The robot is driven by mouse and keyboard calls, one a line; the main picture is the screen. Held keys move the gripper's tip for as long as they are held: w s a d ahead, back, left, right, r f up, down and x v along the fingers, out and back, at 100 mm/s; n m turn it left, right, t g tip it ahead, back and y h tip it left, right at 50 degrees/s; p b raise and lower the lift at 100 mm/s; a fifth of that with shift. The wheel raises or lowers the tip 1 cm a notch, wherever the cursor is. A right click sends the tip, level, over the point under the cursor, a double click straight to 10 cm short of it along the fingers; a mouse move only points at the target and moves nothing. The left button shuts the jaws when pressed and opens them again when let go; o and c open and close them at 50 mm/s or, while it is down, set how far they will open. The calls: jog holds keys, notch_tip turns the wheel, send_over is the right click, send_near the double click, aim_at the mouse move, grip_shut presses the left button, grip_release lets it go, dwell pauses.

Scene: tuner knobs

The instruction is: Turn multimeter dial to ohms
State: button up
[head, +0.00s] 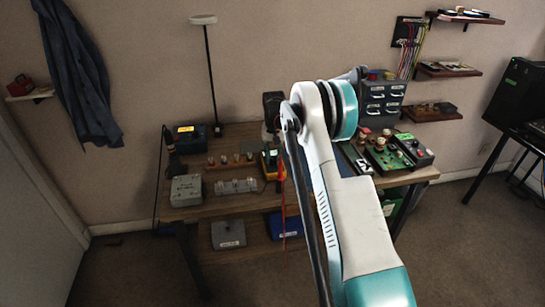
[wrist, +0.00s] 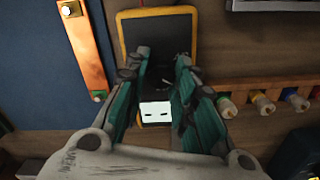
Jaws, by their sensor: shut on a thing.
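The multimeter (wrist: 133,37), a dark body with a yellow border, fills the upper middle of the wrist view. A white panel (wrist: 155,112) with dark marks shows on it between my fingers. In the head view the multimeter (head: 270,160) is a yellow and dark shape on the bench, partly covered by my arm. My gripper (wrist: 165,65) has its fingers around the middle of the multimeter face and is shut on the dial. The dial is dark and mostly hidden between the fingertips, so its pointer and setting cannot be read.
A rail with several coloured knobs (wrist: 265,103) lies to the right in the wrist view. A copper-coloured strip (wrist: 88,45) stands at the left. On the bench (head: 220,208) are a grey box (head: 186,190), a drawer unit (head: 383,98) and a green circuit board (head: 388,158).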

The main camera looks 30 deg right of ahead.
aim_at(273, 158)
jog(key=m, duration=0.5)
jog(key=shift+m, duration=0.3)
jog(key=m, duration=0.5)
jog(key=shift+m+p, duration=0.3)
jog(key=shift+r, duration=0.1)
jog(key=o, duration=1.1)
jog(key=shift+a, duration=0.1)
notch_tip(273, 158, up, 12)
jog(key=shift+w+f, duration=0.1)
